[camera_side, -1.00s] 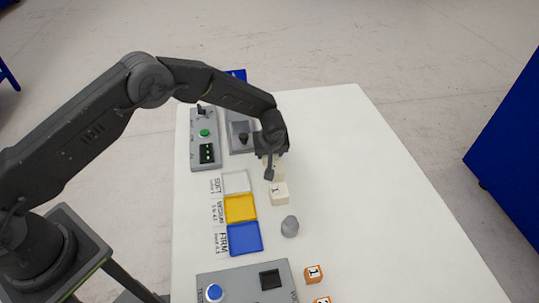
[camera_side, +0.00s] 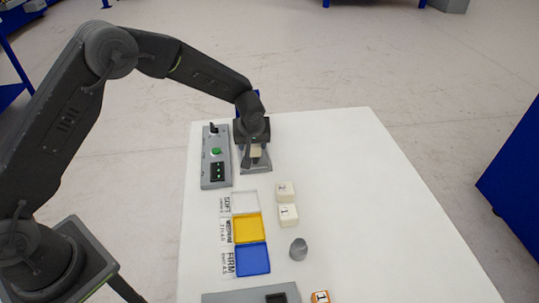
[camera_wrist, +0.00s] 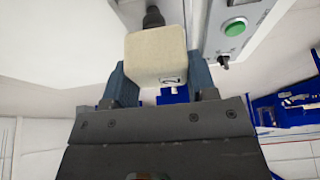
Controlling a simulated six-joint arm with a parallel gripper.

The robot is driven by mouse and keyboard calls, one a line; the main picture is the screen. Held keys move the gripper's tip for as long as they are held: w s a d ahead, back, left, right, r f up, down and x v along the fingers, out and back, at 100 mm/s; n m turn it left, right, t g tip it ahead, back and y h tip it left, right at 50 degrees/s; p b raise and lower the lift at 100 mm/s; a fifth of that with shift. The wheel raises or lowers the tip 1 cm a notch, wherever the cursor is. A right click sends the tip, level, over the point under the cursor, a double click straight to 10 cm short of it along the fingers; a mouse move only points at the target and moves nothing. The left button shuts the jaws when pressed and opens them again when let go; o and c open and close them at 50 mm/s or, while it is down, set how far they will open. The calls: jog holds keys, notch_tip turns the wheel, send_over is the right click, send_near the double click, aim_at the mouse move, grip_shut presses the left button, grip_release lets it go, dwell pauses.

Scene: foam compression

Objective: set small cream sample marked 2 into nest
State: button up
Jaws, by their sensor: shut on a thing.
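My gripper (camera_side: 254,147) is shut on a cream block (camera_side: 256,152), held above the grey test fixture (camera_side: 255,168) at the back of the table. In the wrist view the cream block (camera_wrist: 156,56) sits between both fingers, with a dark mark like a 2 low on its near face. A dark plunger-like knob (camera_wrist: 153,17) shows just beyond it. The nest is hidden behind the gripper and block. I cannot tell whether the block touches the fixture. Two other cream blocks, marked 2 (camera_side: 285,190) and 1 (camera_side: 288,215), stand on the table.
A grey panel (camera_side: 216,165) with a green button stands just left of the fixture. White (camera_side: 245,202), yellow (camera_side: 248,228) and blue (camera_side: 253,259) trays run down the left. A grey knob-like piece (camera_side: 298,249) and an orange block (camera_side: 319,297) lie nearer. The table's right is clear.

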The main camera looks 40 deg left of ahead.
jog(key=shift+s+a+r, duration=0.2)
jog(key=shift+a+r, duration=0.15)
jog(key=shift+a, duration=0.2)
jog(key=shift+s+a+r, duration=0.15)
jog(key=shift+a+r, duration=0.15)
jog(key=shift+a, duration=0.25)
jog(key=w+a+m+h, duration=0.1)
jog(key=w+m, duration=0.1)
jog(key=m, duration=0.2)
jog(key=w+a+f+m+h, duration=0.1)
jog(key=m+h, duration=0.1)
jog(key=m, duration=0.2)
jog(key=w+m+h, duration=0.1)
jog(key=w+m, duration=0.1)
jog(key=m, duration=0.2)
jog(key=shift+w+a+f+m+t+h, duration=0.25)
jog(key=shift+w+a+m+t+h, duration=0.05)
jog(key=shift+a+t+h, duration=0.1)
jog(key=shift+w+a+f+m+g+h, duration=0.2)
jog(key=shift+w+f+m, duration=0.25)
jog(key=shift+f+m, duration=0.4)
jog(key=shift+w+a+f+m+g+h, duration=0.15)
jog(key=shift+w+a+f+m+h, duration=0.2)
jog(key=shift+f+m, duration=0.55)
jog(key=shift+w+a+f+m+g+h, duration=0.15)
jog(key=shift+w+f+m, duration=0.45)
jog(key=shift+f, duration=0.4)
jog(key=shift+s+f, duration=0.1)
jog(key=shift+f, duration=0.4)
jog(key=o, duration=1)
